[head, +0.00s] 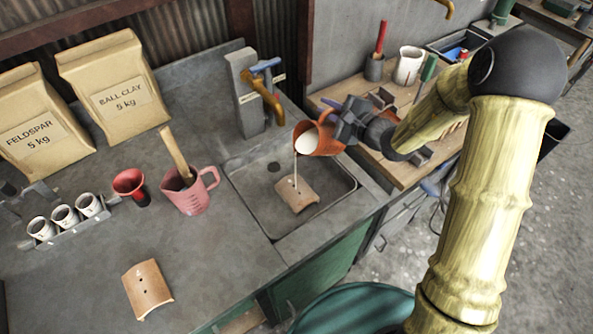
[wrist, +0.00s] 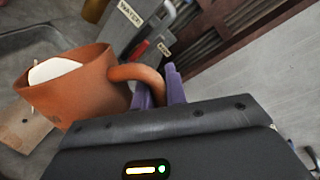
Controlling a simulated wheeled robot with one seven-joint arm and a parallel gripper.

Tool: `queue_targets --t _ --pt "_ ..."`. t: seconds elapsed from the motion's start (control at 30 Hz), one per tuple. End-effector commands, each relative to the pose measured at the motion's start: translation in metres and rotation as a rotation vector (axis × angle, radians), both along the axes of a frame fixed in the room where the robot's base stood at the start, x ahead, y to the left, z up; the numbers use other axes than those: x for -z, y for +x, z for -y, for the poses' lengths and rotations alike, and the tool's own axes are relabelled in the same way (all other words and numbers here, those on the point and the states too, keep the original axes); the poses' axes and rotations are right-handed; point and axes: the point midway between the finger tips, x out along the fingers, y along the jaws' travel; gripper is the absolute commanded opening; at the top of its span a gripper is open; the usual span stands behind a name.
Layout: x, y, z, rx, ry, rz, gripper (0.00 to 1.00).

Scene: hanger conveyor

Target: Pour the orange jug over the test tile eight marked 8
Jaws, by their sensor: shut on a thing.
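The orange jug (head: 325,140) is tilted to the left over the sink, and a pale liquid stream (head: 296,172) falls from its lip. The stream lands on a curved terracotta tile (head: 296,194) lying in the sink; I cannot read a mark on it. My gripper (head: 345,122) is shut on the jug's handle. In the wrist view the jug (wrist: 85,88) shows white liquid inside, and my purple fingers (wrist: 160,88) close around its handle. A second terracotta tile (head: 147,289) with dark holes lies on the counter at the front left.
The sink (head: 240,193) has a tap (head: 262,92) behind it. A pink jug (head: 190,196) with a stick, a red funnel (head: 130,184) and a rack of small cups (head: 66,222) stand left. Two clay bags (head: 115,85) stand behind. The front counter is mostly clear.

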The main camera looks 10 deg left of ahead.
Motion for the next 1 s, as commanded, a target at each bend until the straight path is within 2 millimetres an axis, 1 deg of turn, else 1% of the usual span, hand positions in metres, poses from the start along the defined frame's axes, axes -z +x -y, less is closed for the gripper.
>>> queue_targets --t 1.0 --pt "-0.0006 -0.0053 -0.0048 0.0 -0.053 0.07 0.0"
